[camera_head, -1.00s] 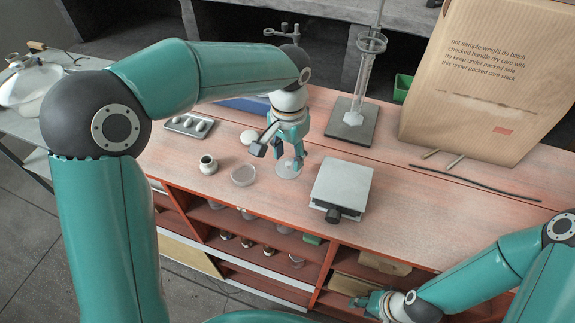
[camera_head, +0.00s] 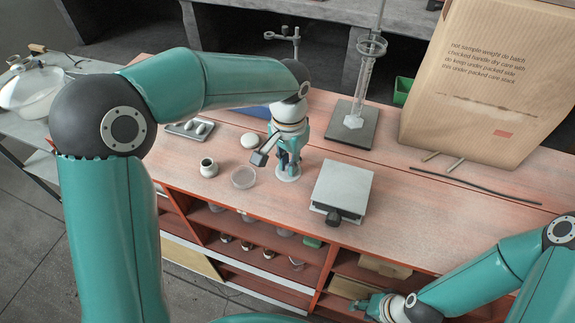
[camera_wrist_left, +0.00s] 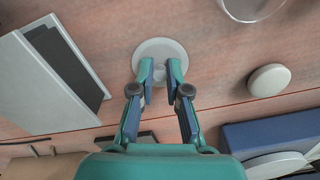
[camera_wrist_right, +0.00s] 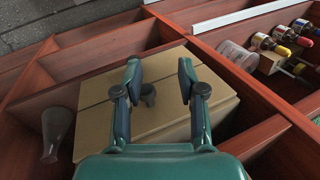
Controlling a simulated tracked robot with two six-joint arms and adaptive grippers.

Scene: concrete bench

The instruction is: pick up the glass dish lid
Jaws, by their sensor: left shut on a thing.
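The glass dish lid (camera_head: 287,178) is a pale round disc with a small knob, on the bench top between the clear glass dish (camera_head: 243,178) and the grey square plate device. In the left wrist view the lid (camera_wrist_left: 160,50) lies flat under the fingertips. My left gripper (camera_head: 289,168) points down over it, and in the left wrist view its fingers (camera_wrist_left: 160,78) are shut on the lid's knob. Whether the lid is off the bench I cannot tell. My right gripper (camera_wrist_right: 158,75) is open in front of a cardboard box (camera_wrist_right: 160,110) in the shelf below.
The square plate device (camera_head: 342,187) stands right of the lid. A small jar (camera_head: 208,167) and a white round object (camera_head: 250,140) stand left of it. A stand with a glass cylinder (camera_head: 355,120) and a large paper bag (camera_head: 490,80) are behind.

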